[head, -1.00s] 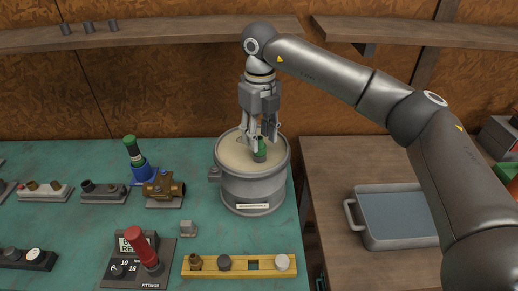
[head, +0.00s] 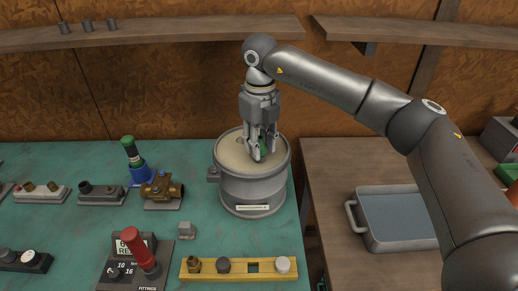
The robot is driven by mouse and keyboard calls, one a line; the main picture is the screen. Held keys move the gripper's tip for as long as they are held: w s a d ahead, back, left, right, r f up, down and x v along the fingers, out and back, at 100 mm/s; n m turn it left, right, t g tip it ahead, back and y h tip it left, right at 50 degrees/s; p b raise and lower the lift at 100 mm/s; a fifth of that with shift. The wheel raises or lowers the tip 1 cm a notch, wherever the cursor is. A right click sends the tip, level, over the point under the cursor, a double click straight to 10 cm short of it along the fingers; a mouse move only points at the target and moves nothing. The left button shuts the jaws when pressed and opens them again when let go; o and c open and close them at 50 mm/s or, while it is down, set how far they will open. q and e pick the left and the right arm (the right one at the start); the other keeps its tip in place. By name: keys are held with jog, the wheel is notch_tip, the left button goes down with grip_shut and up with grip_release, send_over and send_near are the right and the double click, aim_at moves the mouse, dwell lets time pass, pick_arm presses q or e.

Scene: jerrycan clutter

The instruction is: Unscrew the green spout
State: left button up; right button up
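A second green-topped piece (head: 131,150) stands in a blue holder to the left. My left gripper is not in view.
A brass valve (head: 161,189) and a small grey block (head: 186,230) are left of the drum. A yellow rack (head: 239,268) lies in front. A grey tray (head: 398,215) sits on the right table. A shelf (head: 150,38) spans the back.

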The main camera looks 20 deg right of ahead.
jog(key=shift+c, duration=1.3)
jog(key=n, duration=0.5)
jog(key=n, duration=0.4)
jog(key=shift+p, duration=0.3)
jog(key=shift+n, duration=0.6)
jog(key=shift+n, duration=2.5)
